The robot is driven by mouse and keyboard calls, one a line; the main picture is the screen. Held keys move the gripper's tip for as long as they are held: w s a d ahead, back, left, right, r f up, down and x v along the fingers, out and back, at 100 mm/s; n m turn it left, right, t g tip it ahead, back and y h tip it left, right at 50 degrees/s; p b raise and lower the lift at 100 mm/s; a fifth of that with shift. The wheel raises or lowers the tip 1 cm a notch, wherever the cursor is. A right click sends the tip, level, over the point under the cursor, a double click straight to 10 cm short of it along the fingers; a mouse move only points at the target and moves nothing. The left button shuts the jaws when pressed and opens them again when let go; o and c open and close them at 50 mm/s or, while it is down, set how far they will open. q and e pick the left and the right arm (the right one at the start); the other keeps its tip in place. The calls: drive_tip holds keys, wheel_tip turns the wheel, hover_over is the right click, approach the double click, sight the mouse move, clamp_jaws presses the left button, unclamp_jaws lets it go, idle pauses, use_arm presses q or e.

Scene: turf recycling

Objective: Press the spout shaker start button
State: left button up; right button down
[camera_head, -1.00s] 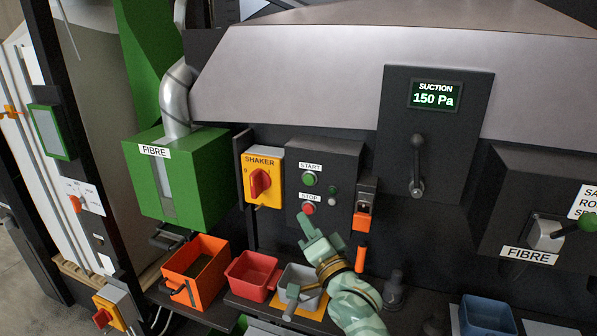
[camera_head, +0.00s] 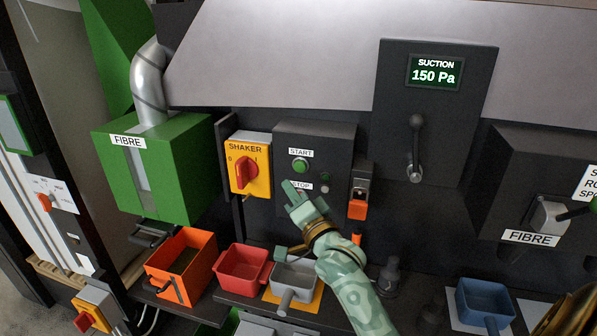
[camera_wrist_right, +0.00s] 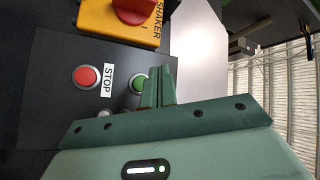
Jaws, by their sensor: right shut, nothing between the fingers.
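The green start button (camera_head: 300,166) sits under the START label on a dark control box (camera_head: 340,140). In the right wrist view the green button (camera_wrist_right: 138,84) is partly hidden behind my fingers, and the red stop button (camera_wrist_right: 87,77) shows beside the STOP label. My right gripper (camera_head: 290,188) is shut and empty. In the head view its fingertips are just below the start button and cover the stop button and part of its label. I cannot tell whether the fingertips touch the box. My left gripper is not in view.
A yellow SHAKER switch (camera_head: 249,167) with a red knob is left of the box. An orange-red part (camera_head: 358,208) hangs at its right. Orange (camera_head: 182,266), red (camera_head: 242,264) and grey (camera_head: 295,275) bins stand below. A suction display (camera_head: 435,72) is at upper right.

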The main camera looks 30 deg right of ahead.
sight(300, 167)
drive_tip(key=shift+w+d+b, duration=0.25)
drive_tip(key=shift+w+d, duration=0.7)
drive_tip(key=shift+d, duration=0.2)
drive_tip(key=shift+w+d+b, duration=0.25)
drive_tip(key=shift+w+d, duration=0.65)
drive_tip(key=shift+d, duration=0.2)
drive_tip(key=shift+w+d, duration=0.1)
idle(0.3)
drive_tip(key=shift+w+d+p, duration=0.2)
drive_tip(key=shift+p, duration=0.1)
